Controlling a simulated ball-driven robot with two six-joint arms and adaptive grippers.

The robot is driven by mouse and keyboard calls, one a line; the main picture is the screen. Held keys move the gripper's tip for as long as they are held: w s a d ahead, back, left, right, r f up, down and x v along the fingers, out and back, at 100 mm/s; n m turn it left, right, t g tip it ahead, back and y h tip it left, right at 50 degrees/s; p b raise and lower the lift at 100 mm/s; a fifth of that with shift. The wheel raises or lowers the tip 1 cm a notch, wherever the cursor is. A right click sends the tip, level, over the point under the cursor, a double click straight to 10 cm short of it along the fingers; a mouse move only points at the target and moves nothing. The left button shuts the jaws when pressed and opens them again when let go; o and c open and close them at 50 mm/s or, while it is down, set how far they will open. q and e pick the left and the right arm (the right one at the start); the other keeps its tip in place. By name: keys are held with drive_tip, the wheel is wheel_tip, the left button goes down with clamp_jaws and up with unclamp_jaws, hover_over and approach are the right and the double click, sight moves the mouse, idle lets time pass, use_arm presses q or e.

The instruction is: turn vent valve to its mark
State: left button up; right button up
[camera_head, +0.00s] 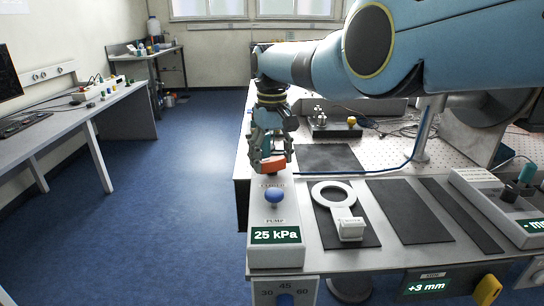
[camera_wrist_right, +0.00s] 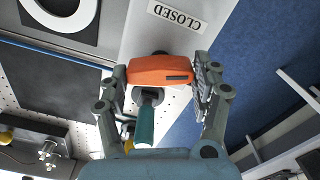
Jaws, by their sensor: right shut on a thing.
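The vent valve shows as an orange handle (camera_head: 273,163) at the far end of the pale pump box (camera_head: 259,222). In the wrist view the orange handle (camera_wrist_right: 158,71) lies crosswise, with a dark slot near its right end. My right gripper (camera_head: 271,160) is shut on it, one finger at each end. It also shows in the wrist view (camera_wrist_right: 162,82). A label reading CLOSED (camera_wrist_right: 177,16) is on the box by the handle. The fingers hide part of the valve, and I cannot make out another mark. My left gripper is not in view.
A blue knob (camera_head: 274,196) marked PUMP and a 25 kPa display (camera_head: 275,235) are on the same box. A white ring-shaped tool (camera_head: 333,194) lies on a dark mat to the right. My right arm covers the upper right.

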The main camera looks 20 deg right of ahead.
sight(272, 159)
drive_tip(key=shift+m, duration=2.3)
drive_tip(key=o, duration=1.2)
drive_tip(key=shift+r, duration=0.45)
wheel_tip(272, 159, up, 11)
